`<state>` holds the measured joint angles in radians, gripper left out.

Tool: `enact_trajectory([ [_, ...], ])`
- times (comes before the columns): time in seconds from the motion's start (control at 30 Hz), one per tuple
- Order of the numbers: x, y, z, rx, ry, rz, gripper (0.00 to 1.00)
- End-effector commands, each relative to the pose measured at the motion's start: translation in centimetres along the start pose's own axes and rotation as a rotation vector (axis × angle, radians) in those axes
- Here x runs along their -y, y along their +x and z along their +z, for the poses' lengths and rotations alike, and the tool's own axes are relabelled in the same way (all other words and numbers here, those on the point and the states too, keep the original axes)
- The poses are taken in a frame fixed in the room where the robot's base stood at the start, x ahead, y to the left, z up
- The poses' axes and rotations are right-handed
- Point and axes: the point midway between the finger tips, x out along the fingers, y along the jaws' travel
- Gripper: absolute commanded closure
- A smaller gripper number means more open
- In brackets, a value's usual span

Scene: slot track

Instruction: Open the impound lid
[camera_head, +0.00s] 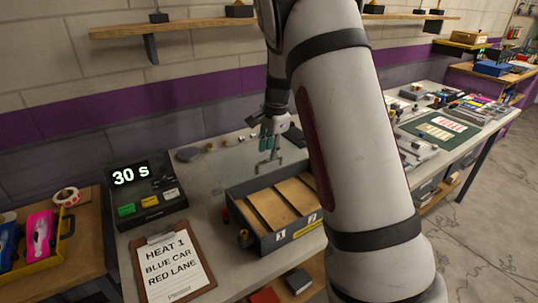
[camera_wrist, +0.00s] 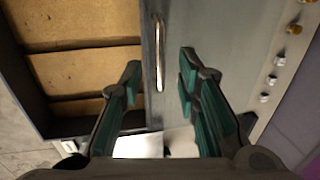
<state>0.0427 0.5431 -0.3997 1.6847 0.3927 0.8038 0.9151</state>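The impound box is a dark grey tray (camera_head: 264,241) with light wooden panels inside, just in front of my gripper. A clear, greyish pane (camera_head: 212,172), seemingly its lid, is behind the box; I cannot tell its exact tilt. A metal bar handle (camera_head: 267,166) is by the box's back edge. In the wrist view the handle (camera_wrist: 159,55) appears between the lines of my two fingers. My gripper (camera_head: 268,144) is above the handle, pointing down. Its teal-padded fingers (camera_wrist: 160,72) are apart, with nothing visibly held between them. Contact with the handle cannot be told.
A timer box (camera_head: 146,195) reading 30 s and a clipboard (camera_head: 170,268) are left of the impound box. Several small knobs (camera_wrist: 273,80) line the pane's far side. A wall shelf (camera_head: 180,28) is above. My arm hides the table's middle.

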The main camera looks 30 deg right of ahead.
Motion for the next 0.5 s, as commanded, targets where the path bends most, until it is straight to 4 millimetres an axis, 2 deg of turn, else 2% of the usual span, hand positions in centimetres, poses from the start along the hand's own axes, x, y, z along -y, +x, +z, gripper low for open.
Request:
enact_trajectory([
  [0.1,0.2,-2.7,0.0,-0.001,-0.003,-0.006,0.70],
  [0.3,0.1,-6.4,0.1,0.000,-0.002,-0.003,0.70],
  [0.5,0.1,-8.5,0.1,0.000,-0.002,-0.001,0.70],
])
